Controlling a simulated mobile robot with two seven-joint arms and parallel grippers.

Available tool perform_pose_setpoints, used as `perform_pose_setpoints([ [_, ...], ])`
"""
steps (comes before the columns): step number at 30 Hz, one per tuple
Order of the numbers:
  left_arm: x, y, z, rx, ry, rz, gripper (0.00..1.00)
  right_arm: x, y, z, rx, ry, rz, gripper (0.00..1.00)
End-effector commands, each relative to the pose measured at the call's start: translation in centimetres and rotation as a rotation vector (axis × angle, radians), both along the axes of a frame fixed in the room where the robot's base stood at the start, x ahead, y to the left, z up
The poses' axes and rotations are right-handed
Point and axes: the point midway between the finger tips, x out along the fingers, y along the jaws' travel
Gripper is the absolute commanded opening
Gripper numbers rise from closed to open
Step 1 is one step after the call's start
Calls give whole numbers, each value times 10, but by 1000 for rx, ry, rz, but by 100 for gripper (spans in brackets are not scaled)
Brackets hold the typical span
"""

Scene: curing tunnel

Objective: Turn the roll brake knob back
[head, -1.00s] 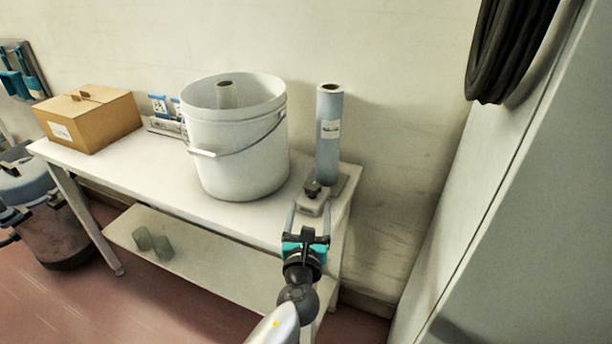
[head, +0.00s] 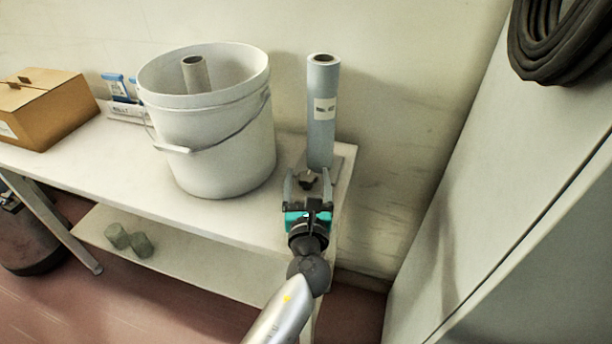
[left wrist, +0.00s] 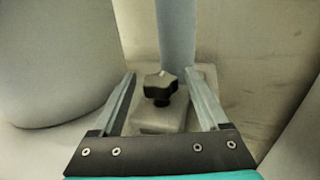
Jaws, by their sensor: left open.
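The roll brake knob (head: 308,181) is a black lobed knob on a small grey base block at the foot of an upright blue-grey roll (head: 322,115). In the left wrist view the knob (left wrist: 160,87) sits between and slightly beyond the two fingers, with the block (left wrist: 162,118) under it. My left gripper (head: 308,180) is open, one finger on each side of the knob. In the wrist view the left gripper (left wrist: 160,82) shows clear gaps on both sides of the knob. My right gripper does not show.
A large white bucket (head: 218,150) with a wire handle and a tube inside stands close left of the gripper on the white table (head: 110,165). A cardboard box (head: 45,115) is at the far left. A tall grey panel (head: 480,200) stands to the right.

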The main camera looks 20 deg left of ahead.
Motion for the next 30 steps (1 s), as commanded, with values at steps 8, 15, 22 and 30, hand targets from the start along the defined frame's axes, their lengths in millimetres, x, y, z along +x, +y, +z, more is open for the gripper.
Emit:
perform_pose_setpoints([
  [8, 0, 0, 0, 0, 0, 0, 54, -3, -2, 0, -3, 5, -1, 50],
  [15, 0, 0, 0, 0, 0, -1, 27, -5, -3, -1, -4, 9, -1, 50],
  [22, 0, 0, 0, 0, 0, -1, 1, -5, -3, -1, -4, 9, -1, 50],
  [30, 0, 0, 0, 2, 0, -11, 0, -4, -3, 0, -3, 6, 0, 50],
])
